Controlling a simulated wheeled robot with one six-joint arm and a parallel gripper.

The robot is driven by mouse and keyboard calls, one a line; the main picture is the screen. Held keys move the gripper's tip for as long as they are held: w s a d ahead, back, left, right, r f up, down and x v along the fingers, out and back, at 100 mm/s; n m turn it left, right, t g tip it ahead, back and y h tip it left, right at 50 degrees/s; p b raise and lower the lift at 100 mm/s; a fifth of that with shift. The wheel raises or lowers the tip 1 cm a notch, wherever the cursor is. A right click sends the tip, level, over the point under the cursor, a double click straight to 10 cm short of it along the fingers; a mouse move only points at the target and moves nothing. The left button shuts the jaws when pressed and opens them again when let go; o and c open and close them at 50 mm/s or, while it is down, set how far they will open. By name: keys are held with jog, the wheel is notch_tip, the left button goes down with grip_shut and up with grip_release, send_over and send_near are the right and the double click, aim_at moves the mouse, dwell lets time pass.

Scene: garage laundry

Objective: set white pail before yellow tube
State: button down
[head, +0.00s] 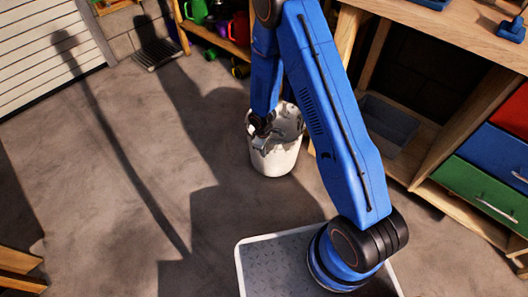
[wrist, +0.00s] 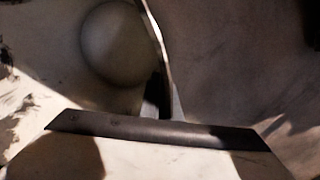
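The white pail (head: 273,160) stands upright on the concrete floor, close to the wooden bench. My gripper (head: 264,124) reaches down to the pail's rim and overlaps it in the head view. The arm hides part of the pail. The wrist view is filled by close pale and shadowed surfaces, with a dark finger edge across the lower part and a thin upright edge above it. I cannot tell there whether the fingers are closed on the pail's wall. I cannot make out the yellow tube with certainty in either view.
A low wooden shelf (head: 221,43) at the back holds a green can (head: 195,11) and other colourful items. A wooden workbench (head: 442,32) and red, blue and green drawers (head: 484,190) stand on the right. Open floor lies to the left. A dustpan-like thing (head: 158,54) is near the shutter.

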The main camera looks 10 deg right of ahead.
jog(key=shift+f, duration=0.1)
jog(key=c, duration=2)
grip_release()
